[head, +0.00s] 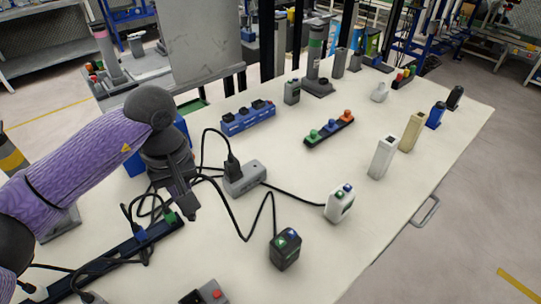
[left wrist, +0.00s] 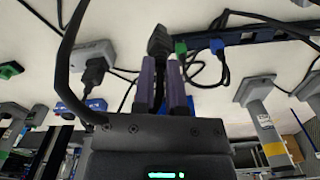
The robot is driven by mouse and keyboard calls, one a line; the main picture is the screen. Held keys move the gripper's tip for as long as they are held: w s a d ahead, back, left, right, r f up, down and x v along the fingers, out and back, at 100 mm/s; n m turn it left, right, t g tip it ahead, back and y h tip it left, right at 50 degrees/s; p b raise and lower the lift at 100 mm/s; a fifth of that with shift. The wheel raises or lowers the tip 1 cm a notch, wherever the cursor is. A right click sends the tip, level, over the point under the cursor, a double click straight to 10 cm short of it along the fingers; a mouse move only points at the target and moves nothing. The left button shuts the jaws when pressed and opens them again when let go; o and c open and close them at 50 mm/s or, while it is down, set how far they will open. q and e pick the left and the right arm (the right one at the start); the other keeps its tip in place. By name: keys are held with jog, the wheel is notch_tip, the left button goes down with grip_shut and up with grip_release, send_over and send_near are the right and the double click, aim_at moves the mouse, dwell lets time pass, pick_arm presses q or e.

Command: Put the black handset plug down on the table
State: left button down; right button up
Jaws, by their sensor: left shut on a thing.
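My left gripper (head: 188,208) hangs over the left part of the pale table (head: 335,245), close to the dark strip. In the left wrist view its two purple-grey fingers (left wrist: 161,72) are shut on a black plug (left wrist: 158,42), which sticks out past the fingertips. In the head view the fingers mostly hide this plug. I cannot tell whether it touches the table. A black cable runs between the fingers. My right gripper is not in view.
A dark strip (head: 115,262) with green (head: 170,217) and blue plugs lies beside the gripper. A grey socket box (head: 245,179) holds another black plug (head: 233,167). Loose cables cross the table. A black button box (head: 285,252) stands at front. The table's right-front area is clear.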

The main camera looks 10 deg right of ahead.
pick_arm(q)
jog(key=f, duration=0.3)
jog(key=f+b, duration=0.1)
jog(key=f, duration=0.2)
jog(key=f+b, duration=0.1)
jog(key=f, duration=0.2)
jog(key=shift+s+a+f, duration=0.1)
jog(key=shift+s+f, duration=0.15)
jog(key=shift+f, duration=0.35)
jog(key=shift+r, duration=0.1)
jog(key=c, duration=0.7)
grip_release()
notch_tip(320, 180, up, 11)
jog(key=shift+w+r+p, duration=0.1)
jog(key=shift+r+p, duration=0.1)
jog(key=shift+p, duration=1)
jog(key=shift+r, duration=0.35)
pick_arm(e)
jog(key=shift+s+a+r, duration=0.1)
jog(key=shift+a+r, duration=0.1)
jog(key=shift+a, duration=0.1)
